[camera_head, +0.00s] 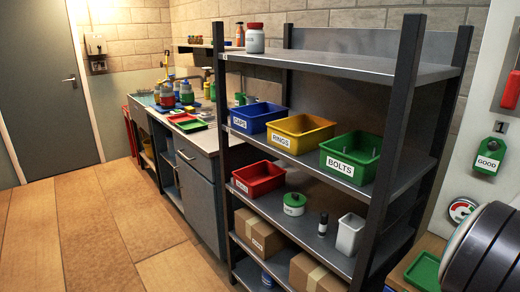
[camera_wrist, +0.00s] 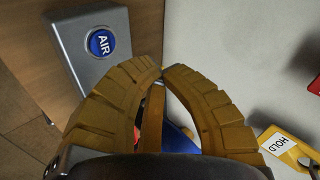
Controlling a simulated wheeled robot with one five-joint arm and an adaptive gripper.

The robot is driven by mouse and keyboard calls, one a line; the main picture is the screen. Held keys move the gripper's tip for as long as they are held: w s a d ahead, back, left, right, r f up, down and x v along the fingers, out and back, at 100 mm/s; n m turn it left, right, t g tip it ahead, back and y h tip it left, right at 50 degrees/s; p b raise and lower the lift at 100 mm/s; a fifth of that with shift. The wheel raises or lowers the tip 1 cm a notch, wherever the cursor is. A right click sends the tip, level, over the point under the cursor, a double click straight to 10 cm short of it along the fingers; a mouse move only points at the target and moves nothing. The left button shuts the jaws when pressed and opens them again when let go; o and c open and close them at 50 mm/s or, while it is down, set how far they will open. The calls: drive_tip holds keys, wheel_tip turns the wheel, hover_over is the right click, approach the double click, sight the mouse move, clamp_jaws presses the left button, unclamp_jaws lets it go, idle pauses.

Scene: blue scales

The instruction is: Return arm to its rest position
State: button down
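My gripper (camera_wrist: 161,72) shows in the wrist view as two curved, ribbed brown fingers. Their tips come together at the middle of the picture, and I see no object held at the tips. A narrow brown strip with bits of red and blue shows through the gap between the fingers; I cannot tell what these belong to. The gripper itself does not show in the head view.
A grey shelf rack (camera_head: 350,66) holds a blue bin (camera_head: 259,117), a yellow bin (camera_head: 300,132), a green bin (camera_head: 350,158) and a red bin (camera_head: 258,178). A grey AIR button box (camera_wrist: 92,47) and a yellow HOLD tag (camera_wrist: 290,148) flank the fingers. Floor (camera_head: 95,215) is clear at left.

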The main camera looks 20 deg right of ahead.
drive_tip(key=shift+a+f+n, duration=0.15)
drive_tip(key=shift+n, duration=0.75)
drive_tip(key=a+f+n+y, duration=0.1)
drive_tip(key=a+f+n, duration=0.1)
drive_tip(key=a, duration=0.1)
drive_tip(key=s+a+f+n+y, duration=0.1)
drive_tip(key=a+f+n+y, duration=0.1)
drive_tip(key=a+f+n, duration=0.1)
drive_tip(key=a+f+n+g+y, duration=0.1)
drive_tip(key=a+f+n, duration=0.1)
drive_tip(key=a, duration=0.1)
drive_tip(key=shift+s+f+y, duration=0.4)
drive_tip(key=w+a+r+n+y+p, duration=0.25)
drive_tip(key=a+n, duration=0.25)
drive_tip(key=a, duration=0.7)
drive_tip(key=w+a+r+n+y+p, duration=0.1)
drive_tip(key=w+a+n, duration=0.3)
drive_tip(key=a, duration=0.8)
drive_tip(key=w+a+r+n+t+p, duration=0.1)
drive_tip(key=a+r+n+p, duration=0.2)
drive_tip(key=a, duration=0.5)
drive_tip(key=w+a+r+n+t+p, duration=0.1)
drive_tip(key=w+a+r+n+p, duration=0.1)
drive_tip(key=a+r+n, duration=0.4)
drive_tip(key=shift+w+a+r+n+t+y+p, duration=0.3)
drive_tip(key=shift+a+n+p, duration=0.4)
drive_tip(key=shift+a+n, duration=0.5)
drive_tip(key=shift+d, duration=0.15)
